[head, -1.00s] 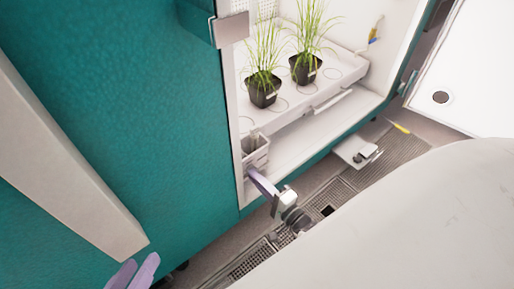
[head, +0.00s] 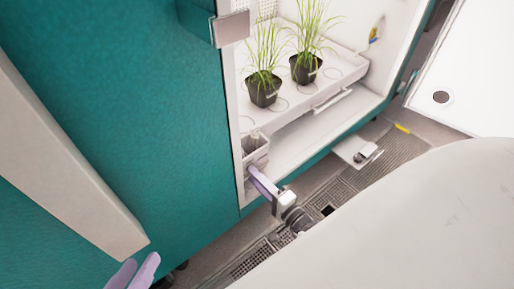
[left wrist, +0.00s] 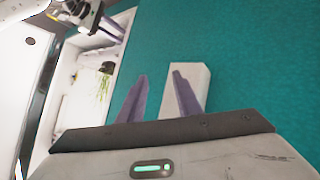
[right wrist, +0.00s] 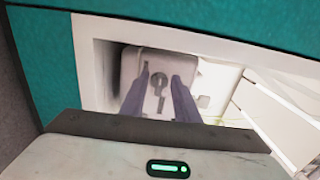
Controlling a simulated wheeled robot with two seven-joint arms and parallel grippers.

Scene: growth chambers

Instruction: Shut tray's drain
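The white tray (head: 345,68) is inside the open chamber and carries two potted grasses (head: 264,88). A small pale box (head: 257,158) stands at the chamber's near left corner, below the tray's end. In the right wrist view a grey round fitting with a short lever (right wrist: 158,82), apparently the drain valve, shows in front of a pale box-shaped part (right wrist: 150,58). My right gripper (head: 255,174) reaches in at that corner. Its fingers (right wrist: 160,72) are apart on either side of the fitting; contact cannot be told. My left gripper (head: 142,262) is open and empty, outside the chamber.
The teal chamber wall and a pale vertical handle (head: 75,160) fill the left. A white panel (head: 470,60) stands at right. Perforated grating (head: 400,155) covers part of the floor.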

